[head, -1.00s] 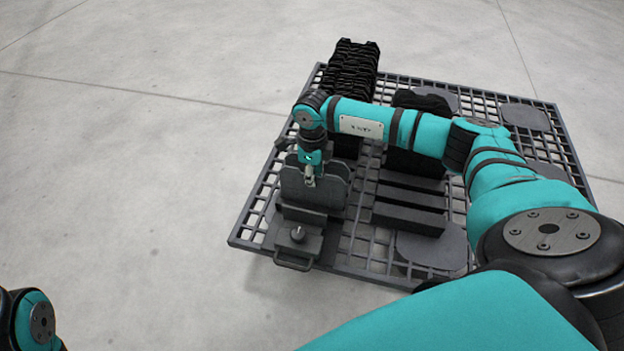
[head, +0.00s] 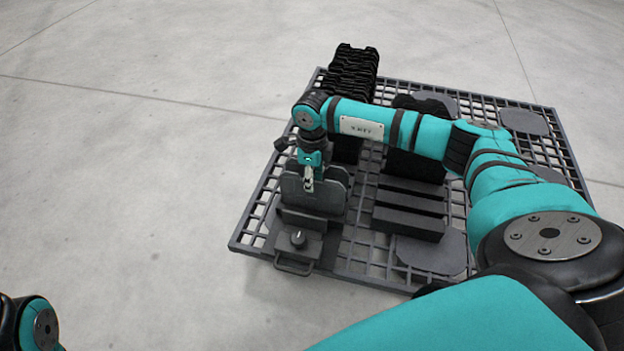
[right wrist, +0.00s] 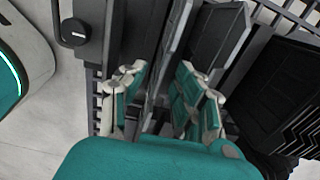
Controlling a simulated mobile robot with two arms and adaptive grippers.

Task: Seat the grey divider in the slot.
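The grey divider (head: 294,187) is a thin upright plate over the dark grey slotted fixture, which has a round knob (head: 298,239) at its front. A second grey plate (head: 333,191) stands close behind it. My right gripper (head: 308,181) reaches down on the plate's upper edge. In the right wrist view my right gripper (right wrist: 160,95) has one finger on each side of the thin divider (right wrist: 170,58) and looks shut on it. The divider's lower edge and the slot are hidden, so I cannot tell how deep it sits. My left gripper is out of view.
The fixture stands on a dark grid pallet (head: 361,262). A stack of black ribbed parts (head: 352,72) is at its back left. Black blocks (head: 409,213) lie right of the fixture, partly under my right arm. Open concrete floor surrounds the pallet.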

